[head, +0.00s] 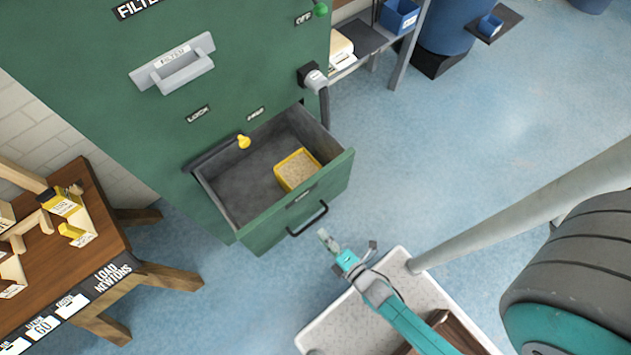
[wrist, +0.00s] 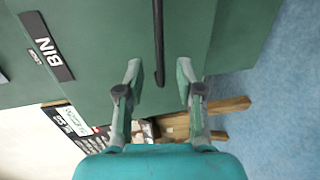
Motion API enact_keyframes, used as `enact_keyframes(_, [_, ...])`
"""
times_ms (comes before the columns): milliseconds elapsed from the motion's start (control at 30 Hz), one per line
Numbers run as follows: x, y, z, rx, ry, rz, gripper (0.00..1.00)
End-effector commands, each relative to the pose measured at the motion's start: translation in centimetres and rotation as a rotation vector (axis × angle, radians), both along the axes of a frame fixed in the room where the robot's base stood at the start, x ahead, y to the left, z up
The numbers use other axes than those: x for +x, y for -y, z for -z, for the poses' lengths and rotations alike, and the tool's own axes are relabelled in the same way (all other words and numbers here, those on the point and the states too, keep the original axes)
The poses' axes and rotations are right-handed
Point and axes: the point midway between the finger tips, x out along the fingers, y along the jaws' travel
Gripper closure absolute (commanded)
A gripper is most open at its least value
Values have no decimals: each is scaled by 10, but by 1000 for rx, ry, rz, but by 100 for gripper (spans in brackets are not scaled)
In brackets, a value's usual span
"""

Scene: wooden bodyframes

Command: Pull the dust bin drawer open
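The dust bin drawer (head: 268,236) stands open at the bottom of the green cabinet, its grey inside showing. Its black bar handle (head: 308,222) is on the green front; in the wrist view the handle (wrist: 158,40) runs upright beside a label reading BIN. My gripper (head: 329,241) is just in front of the handle, apart from it in the head view. In the wrist view my gripper (wrist: 159,75) has its two fingers spread, one on each side of the handle's line, with nothing held between them.
A yellow box (head: 297,168) of pale grains sits in the drawer. A yellow knob (head: 244,141) is above the drawer, and a filter handle (head: 180,70) is higher up. A wooden table (head: 75,250) stands at left.

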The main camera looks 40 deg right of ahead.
Motion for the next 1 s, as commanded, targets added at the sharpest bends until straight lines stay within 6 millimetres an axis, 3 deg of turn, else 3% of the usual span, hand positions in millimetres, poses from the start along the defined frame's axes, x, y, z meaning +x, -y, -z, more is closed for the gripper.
enact_keyframes(100, [-27, 0, -5, -1, -4, 3, 63])
enact_keyframes(300, [-39, 2, -9, -4, 3, 6, 63])
enact_keyframes(1000, [-49, 0, -10, -1, 0, 1, 63])
